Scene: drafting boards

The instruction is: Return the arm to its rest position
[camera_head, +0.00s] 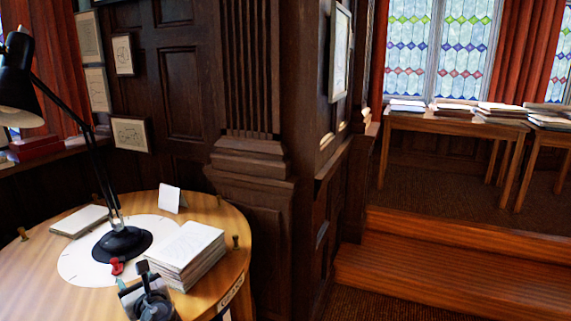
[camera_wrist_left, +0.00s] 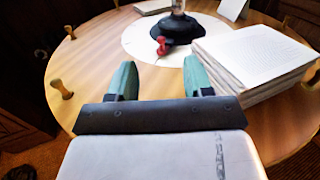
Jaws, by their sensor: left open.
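My left gripper (camera_head: 134,277) is at the bottom of the head view, over the near part of the round wooden table (camera_head: 225,215). In the left wrist view its two green fingers (camera_wrist_left: 160,78) are spread apart with nothing between them. A small red object (camera_head: 117,267) stands on the white disc just beyond the fingers, by the lamp's base, and is apart from them. It also shows in the left wrist view (camera_wrist_left: 162,45). My right gripper is in neither view.
A black desk lamp (camera_head: 123,243) stands on the white disc (camera_head: 72,262). A paper stack (camera_head: 187,252) lies close to the gripper's right. A white card (camera_head: 169,198) and a book (camera_head: 79,221) are farther back. Dark panelling (camera_head: 180,75) borders the table; wooden steps (camera_head: 450,262) are at right.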

